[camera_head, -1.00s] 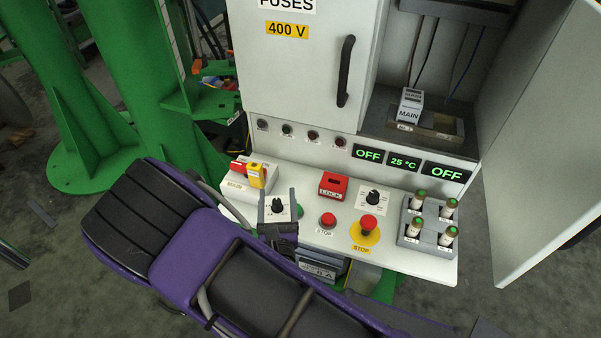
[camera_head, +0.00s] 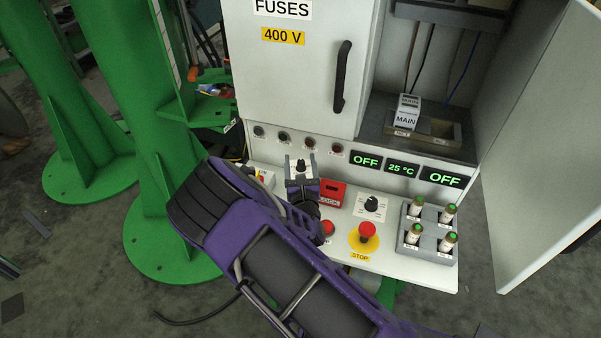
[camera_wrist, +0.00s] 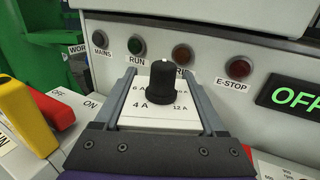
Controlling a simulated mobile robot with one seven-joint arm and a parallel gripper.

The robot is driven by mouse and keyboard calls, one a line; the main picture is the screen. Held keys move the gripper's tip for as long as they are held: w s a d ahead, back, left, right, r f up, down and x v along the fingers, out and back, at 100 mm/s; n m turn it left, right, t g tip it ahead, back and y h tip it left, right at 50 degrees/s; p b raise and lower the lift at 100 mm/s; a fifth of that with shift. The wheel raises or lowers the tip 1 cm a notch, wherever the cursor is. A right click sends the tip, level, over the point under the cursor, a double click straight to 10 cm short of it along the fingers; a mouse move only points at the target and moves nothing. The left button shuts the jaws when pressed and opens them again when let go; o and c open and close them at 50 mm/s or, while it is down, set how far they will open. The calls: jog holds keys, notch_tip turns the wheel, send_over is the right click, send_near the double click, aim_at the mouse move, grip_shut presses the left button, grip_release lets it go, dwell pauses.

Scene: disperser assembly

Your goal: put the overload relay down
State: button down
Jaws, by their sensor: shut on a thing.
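The overload relay (camera_wrist: 131,114) has a white face with a black dial knob and ampere marks such as 4 A and 12 A. My gripper (camera_wrist: 163,85) is shut on it, with one grey finger along each side. In the head view the relay (camera_head: 299,163) and my gripper (camera_head: 300,168) are in front of the cabinet's row of lamps, over the left part of the control shelf. Its underside is hidden, so I cannot tell whether it touches the shelf.
A MAIN block (camera_head: 405,117) stands in a grey holder with a bare part (camera_head: 447,131) inside the open cabinet. The shelf has a red LOCK block (camera_head: 333,191), a red emergency stop (camera_head: 367,230) and a fuse rack (camera_head: 428,245). A yellow-and-red switch (camera_wrist: 24,116) is left of my gripper. The cabinet door (camera_head: 545,150) stands open.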

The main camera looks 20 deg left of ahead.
jog(key=shift+w+f+b, duration=0.2)
jog(key=shift+f+b, duration=0.2)
jog(key=shift+f, duration=1.55)
jog(key=shift+f, duration=0.1)
grip_release()
jog(key=shift+f, duration=0.1)
jog(key=shift+r, duration=0.2)
jog(key=p+v, duration=0.1)
jog(key=v, duration=1.1)
jog(key=shift+s, duration=0.1)
